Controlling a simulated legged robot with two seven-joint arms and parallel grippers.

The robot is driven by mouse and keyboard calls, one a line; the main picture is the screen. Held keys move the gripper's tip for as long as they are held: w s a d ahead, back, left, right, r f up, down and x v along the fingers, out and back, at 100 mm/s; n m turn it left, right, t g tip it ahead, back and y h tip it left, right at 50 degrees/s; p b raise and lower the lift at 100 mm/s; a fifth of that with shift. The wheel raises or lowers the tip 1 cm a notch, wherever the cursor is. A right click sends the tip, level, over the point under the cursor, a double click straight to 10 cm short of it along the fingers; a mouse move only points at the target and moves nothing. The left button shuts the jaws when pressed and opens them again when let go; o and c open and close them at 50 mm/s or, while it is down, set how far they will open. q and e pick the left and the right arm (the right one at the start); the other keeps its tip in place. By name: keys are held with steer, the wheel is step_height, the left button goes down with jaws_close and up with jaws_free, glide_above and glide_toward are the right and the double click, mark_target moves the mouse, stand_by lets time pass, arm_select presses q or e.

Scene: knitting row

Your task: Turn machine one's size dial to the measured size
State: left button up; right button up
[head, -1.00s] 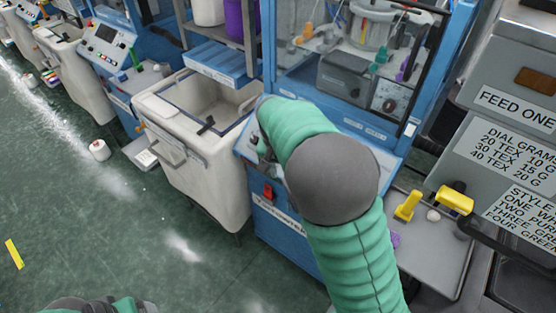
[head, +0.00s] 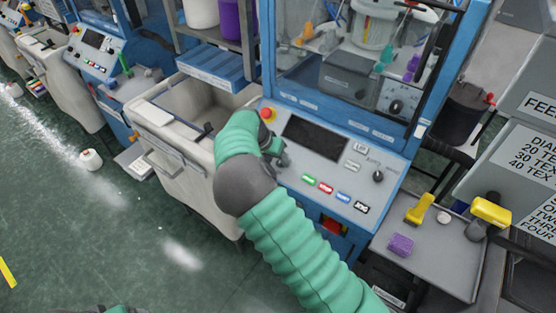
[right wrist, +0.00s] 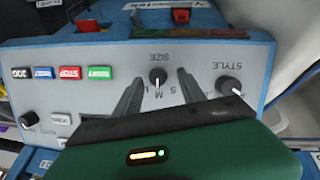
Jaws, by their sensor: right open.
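Machine one's control panel (head: 325,180) faces me in the head view. My right gripper (head: 280,155) is over its left part, and the arm hides the size dial there. The right wrist view shows the panel upside down. The black size dial (right wrist: 157,76) lies between the two fingers of my open right gripper (right wrist: 159,78), apart from both as far as I can tell. Its white pointer points down in the picture, toward the letter M. The style dial (right wrist: 229,86) is right of the fingers. My left gripper is out of view.
Colored buttons (right wrist: 70,73) sit left of the size dial in the right wrist view. A red stop button (head: 267,115) is near my right wrist. A grey side tray (head: 440,262) holds a yellow tool (head: 420,208) and a purple block (head: 401,245).

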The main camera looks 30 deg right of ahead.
steer(key=shift+s+a+f, duration=0.1)
steer(key=shift+s+f, duration=0.05)
steer(key=shift+f, duration=0.3)
steer(key=shift+d+f, duration=0.15)
steer(key=shift+d, duration=0.1)
steer(key=shift+d+f, duration=0.1)
steer(key=shift+d, duration=0.15)
steer(key=c, duration=0.5)
steer(key=shift+c, duration=1.3)
jaws_close()
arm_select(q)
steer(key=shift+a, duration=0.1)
arm_select(e)
steer(key=shift+a, duration=0.1)
